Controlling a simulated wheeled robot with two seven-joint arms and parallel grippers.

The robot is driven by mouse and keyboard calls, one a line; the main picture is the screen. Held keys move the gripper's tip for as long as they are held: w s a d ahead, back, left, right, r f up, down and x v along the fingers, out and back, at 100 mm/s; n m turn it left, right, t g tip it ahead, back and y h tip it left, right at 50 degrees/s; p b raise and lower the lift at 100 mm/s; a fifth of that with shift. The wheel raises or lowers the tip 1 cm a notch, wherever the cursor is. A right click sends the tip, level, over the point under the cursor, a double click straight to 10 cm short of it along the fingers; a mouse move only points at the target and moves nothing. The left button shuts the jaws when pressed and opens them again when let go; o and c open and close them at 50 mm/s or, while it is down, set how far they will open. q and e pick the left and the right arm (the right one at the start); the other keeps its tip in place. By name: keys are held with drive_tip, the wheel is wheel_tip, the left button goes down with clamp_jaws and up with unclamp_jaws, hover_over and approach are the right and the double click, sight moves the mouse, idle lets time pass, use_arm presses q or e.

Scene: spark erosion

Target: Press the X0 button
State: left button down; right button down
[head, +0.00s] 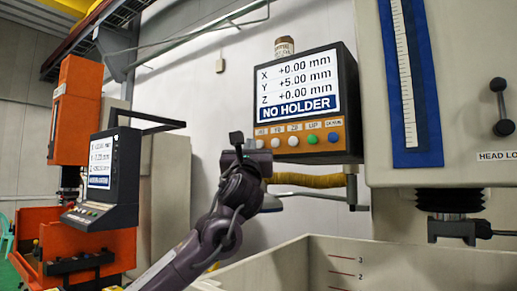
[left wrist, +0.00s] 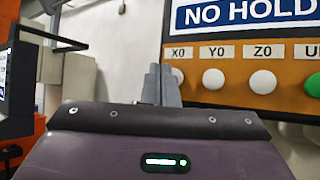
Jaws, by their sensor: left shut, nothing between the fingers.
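The X0 button (head: 260,143) is the leftmost white button in the row on the orange strip (head: 350,135) under the screen. In the left wrist view the X0 button (left wrist: 178,76) shows just right of my fingertips, its left part hidden behind them. My left gripper (head: 236,139) is shut and empty, just left of the strip's left end in the head view. In the left wrist view its grey fingers (left wrist: 161,84) point up at the panel's left edge. I cannot tell whether the fingertips touch the panel. My right gripper is not in view.
The white Y0 button (head: 276,142) and Z0 button (head: 293,141) sit to the right, then a green button (head: 312,139) and a blue one (head: 333,137). An orange machine (head: 80,120) stands at left.

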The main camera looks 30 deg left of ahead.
use_arm(q)
drive_tip(key=shift+s+a+b, duration=0.2)
drive_tip(key=shift+s+b, duration=0.85)
drive_tip(key=shift+s, duration=1.35)
